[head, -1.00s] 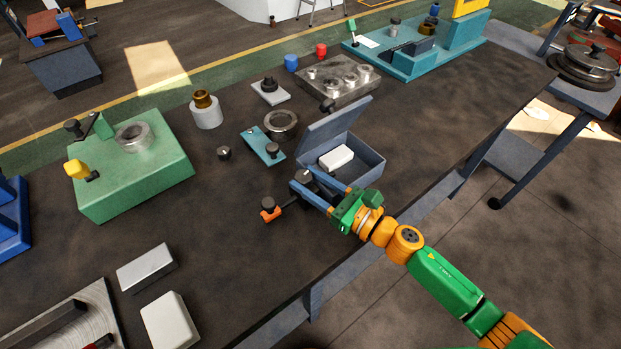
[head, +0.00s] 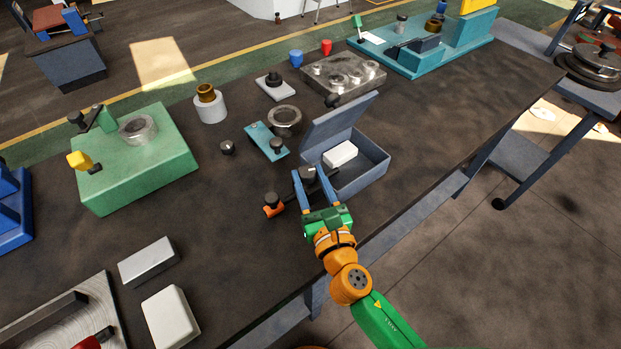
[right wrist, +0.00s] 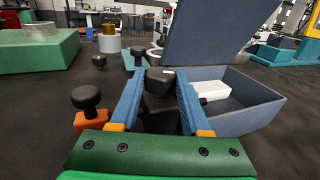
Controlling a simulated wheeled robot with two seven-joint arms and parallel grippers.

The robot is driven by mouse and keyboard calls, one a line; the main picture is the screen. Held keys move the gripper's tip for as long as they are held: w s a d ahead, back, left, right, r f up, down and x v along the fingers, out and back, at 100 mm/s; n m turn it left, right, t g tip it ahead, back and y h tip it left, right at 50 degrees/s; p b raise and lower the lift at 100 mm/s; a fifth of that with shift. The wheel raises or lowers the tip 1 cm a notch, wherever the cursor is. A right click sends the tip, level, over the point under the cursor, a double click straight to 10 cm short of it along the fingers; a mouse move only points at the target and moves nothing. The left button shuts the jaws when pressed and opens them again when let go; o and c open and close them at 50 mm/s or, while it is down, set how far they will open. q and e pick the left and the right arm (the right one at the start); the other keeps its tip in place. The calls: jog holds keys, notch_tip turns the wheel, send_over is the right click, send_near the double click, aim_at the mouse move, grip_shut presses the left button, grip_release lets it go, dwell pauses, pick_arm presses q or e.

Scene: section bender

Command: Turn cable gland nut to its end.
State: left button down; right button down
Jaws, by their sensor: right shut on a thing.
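The cable gland nut appears to be the black faceted piece (head: 307,173) at the left side of the open blue-grey box (head: 366,180). It also shows in the right wrist view (right wrist: 159,80), between the blue fingers. My right gripper (head: 309,174) is shut on this nut, one finger on each side; its fingertips also show in the right wrist view (right wrist: 160,76). The fingers and palm hide part of the nut and what lies below it. How far the nut is turned cannot be told. My left gripper is not in view.
An orange block with a black knob (head: 273,205) stands close left of my right gripper. The box lid stands open, with a white block (head: 340,154) inside. A teal plate (head: 267,141) and a metal ring (head: 285,119) lie behind. The dark tabletop at left front is partly clear.

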dwell(0.4)
jog(key=shift+c, duration=1.8)
grip_release()
jog(key=b+v, duration=0.1)
jog(key=v, duration=0.6)
jog(key=shift+s+r, duration=0.1)
